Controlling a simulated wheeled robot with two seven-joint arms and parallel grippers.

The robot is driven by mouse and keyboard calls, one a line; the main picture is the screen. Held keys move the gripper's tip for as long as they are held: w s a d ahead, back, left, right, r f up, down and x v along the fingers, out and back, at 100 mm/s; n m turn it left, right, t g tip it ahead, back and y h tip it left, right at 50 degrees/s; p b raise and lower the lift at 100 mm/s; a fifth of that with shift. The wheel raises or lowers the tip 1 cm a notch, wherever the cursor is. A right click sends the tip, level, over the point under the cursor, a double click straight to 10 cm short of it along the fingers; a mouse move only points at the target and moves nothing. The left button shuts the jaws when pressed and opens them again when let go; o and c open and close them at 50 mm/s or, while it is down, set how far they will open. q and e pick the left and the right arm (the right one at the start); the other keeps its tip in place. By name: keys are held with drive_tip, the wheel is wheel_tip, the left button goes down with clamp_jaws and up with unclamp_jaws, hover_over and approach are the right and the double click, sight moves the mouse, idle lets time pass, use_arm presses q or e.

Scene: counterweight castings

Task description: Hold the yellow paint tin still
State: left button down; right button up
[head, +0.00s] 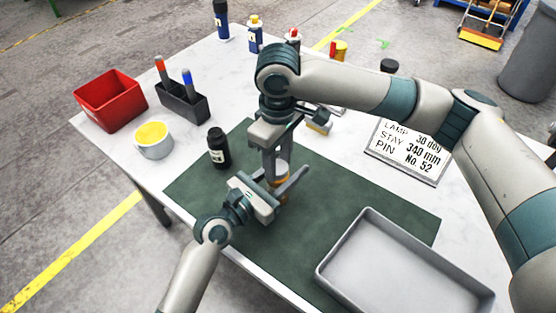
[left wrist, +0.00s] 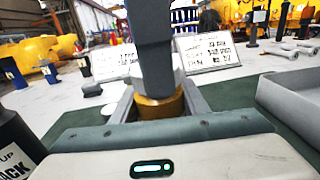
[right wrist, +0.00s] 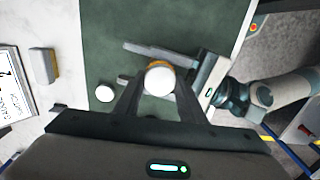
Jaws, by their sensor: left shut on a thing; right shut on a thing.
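A yellow-orange tin (head: 280,181) stands on the green mat (head: 215,190), partly hidden by my grippers. It also shows in the left wrist view (left wrist: 158,107). My left gripper (head: 287,184) is shut on it from the side, low down, with one finger on either side. My right gripper (head: 279,160) comes from above and is shut on a white round thing (right wrist: 160,80) directly over the tin. The orange of the tin shows just behind that white thing in the right wrist view. I cannot tell whether the white thing is part of the tin.
A grey tray (head: 400,270) lies at the front right. A black bottle (head: 218,148), a white pot with yellow inside (head: 154,143), a pen holder (head: 184,103) and a red bin (head: 111,100) stand to the left. A lettered sign (head: 405,150) is to the right. A white disc (right wrist: 104,93) lies near the tin.

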drive_tip(key=o, duration=1.2)
drive_tip(key=shift+r, duration=0.15)
wheel_tip(320, 180, up, 12)
drive_tip(key=shift+f, duration=0.1)
use_arm(q)
drive_tip(key=c, duration=1)
unclamp_jaws()
drive_tip(key=shift+s+a, duration=0.1)
use_arm(e)
drive_tip(key=shift+f, duration=0.1)
use_arm(q)
drive_tip(key=b+v, duration=0.3)
drive_tip(key=v, duration=1.2)
drive_tip(key=shift+s+a, duration=0.25)
drive_tip(key=shift+a, duration=0.05)
drive_tip(key=shift+s+a+b, duration=0.3)
drive_tip(key=shift+s+a, duration=0.15)
drive_tip(key=shift+s, duration=0.05)
use_arm(e)
drive_tip(key=shift+f, duration=1.7)
